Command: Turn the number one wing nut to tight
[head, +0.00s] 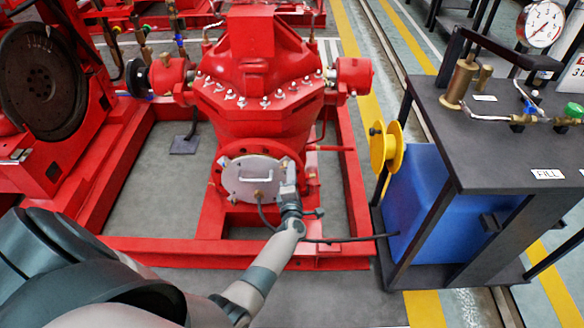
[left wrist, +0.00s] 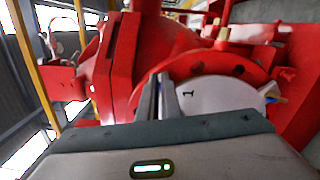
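The round silver cover plate (head: 254,178) with a bar handle sits on the front of the red pump (head: 262,120). In the left wrist view the pale plate (left wrist: 215,97) carries a printed "1" close to the fingers. My left gripper (head: 289,190) is at the plate's right edge. In the left wrist view its two dark fingers (left wrist: 162,95) stand close together beside the "1", pointing at the red flange. The number one wing nut is not distinguishable; the fingers may hide it. I cannot tell whether they grip it. My right gripper is not in view.
A dark bench (head: 510,130) with a gauge (head: 540,24) and fittings stands at the right, over a blue tank (head: 425,205). A yellow reel (head: 386,147) is at its left side. A black hose (head: 345,239) runs low from the tank. Red frame rails surround the pump.

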